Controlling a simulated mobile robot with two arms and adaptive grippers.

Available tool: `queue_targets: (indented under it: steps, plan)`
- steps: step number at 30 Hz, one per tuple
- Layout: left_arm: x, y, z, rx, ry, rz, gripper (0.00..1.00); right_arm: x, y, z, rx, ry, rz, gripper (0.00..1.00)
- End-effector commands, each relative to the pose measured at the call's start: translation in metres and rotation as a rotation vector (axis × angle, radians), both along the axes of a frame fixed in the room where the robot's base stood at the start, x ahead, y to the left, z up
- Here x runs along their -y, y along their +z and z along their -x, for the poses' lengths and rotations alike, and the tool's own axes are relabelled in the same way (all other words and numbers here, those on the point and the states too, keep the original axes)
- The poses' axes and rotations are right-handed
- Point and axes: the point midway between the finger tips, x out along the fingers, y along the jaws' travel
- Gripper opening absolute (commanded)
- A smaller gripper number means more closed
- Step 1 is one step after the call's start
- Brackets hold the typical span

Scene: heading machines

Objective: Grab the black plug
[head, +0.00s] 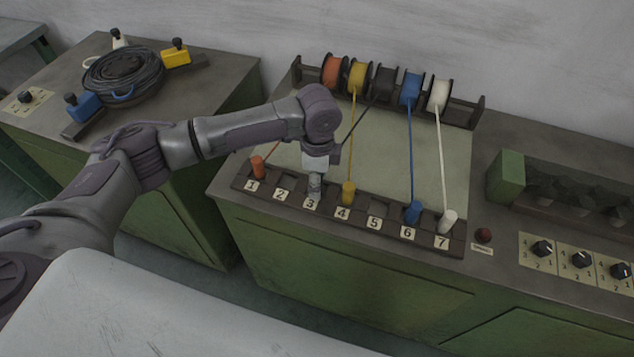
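My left gripper (316,190) points down at slot 3 of the numbered plug rack (376,223). Its fingers are small and close together, and I cannot tell whether they are open or shut. The black plug itself does not show; my gripper and wrist cover slot 3. A dark cable (356,128) runs from the black spool (384,84) down and left until it passes behind my wrist. My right gripper is not in view.
An orange plug (258,167) stands at 1, a yellow plug (348,192) by 4, a blue plug (413,211) by 6 and a white plug (448,221) by 7. Their cables rise to spools behind. A red button (483,235) sits right of the rack.

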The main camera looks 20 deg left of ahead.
Motion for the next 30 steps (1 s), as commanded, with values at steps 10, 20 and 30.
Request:
queue_targets:
  steps: [10, 20, 30]
  plan:
    - [0.000, 0.001, 0.000, 0.000, 0.000, 0.000, 0.01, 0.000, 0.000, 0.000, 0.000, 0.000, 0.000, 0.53]
    - [0.000, 0.002, 0.000, 0.001, 0.000, 0.001, 0.00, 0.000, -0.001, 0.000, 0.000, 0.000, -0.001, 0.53]
    - [0.000, 0.039, -0.002, 0.004, 0.000, 0.002, 0.00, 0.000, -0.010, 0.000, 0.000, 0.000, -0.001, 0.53]
